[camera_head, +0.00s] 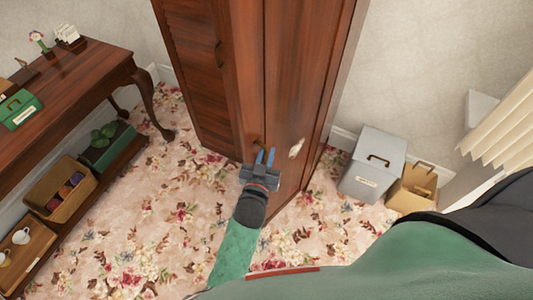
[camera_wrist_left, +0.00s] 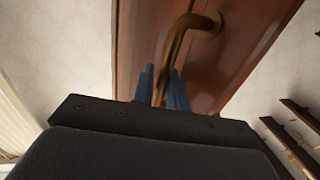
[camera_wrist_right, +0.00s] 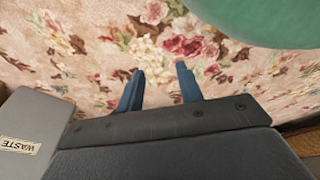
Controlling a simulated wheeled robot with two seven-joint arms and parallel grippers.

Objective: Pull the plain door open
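The tall reddish-brown wardrobe stands at the top middle of the head view. Its plain door (camera_head: 291,95) is the smooth panel on the right, with a pale patch low down. I cannot tell whether it is fully closed. Its bent brass handle (camera_wrist_left: 177,45) shows in the left wrist view, running down from the wood between the blue fingers. My left gripper (camera_head: 265,157) is at this handle, its fingers close together around it. My right gripper (camera_wrist_right: 160,90) is open and empty above the floral carpet, outside the head view.
The other door (camera_head: 192,60) is slatted, with a dark handle. A desk (camera_head: 75,85) with a lower shelf of baskets stands at left. A grey waste bin (camera_head: 374,163) and a tan box (camera_head: 413,188) stand right of the wardrobe. Carpet is clear in front.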

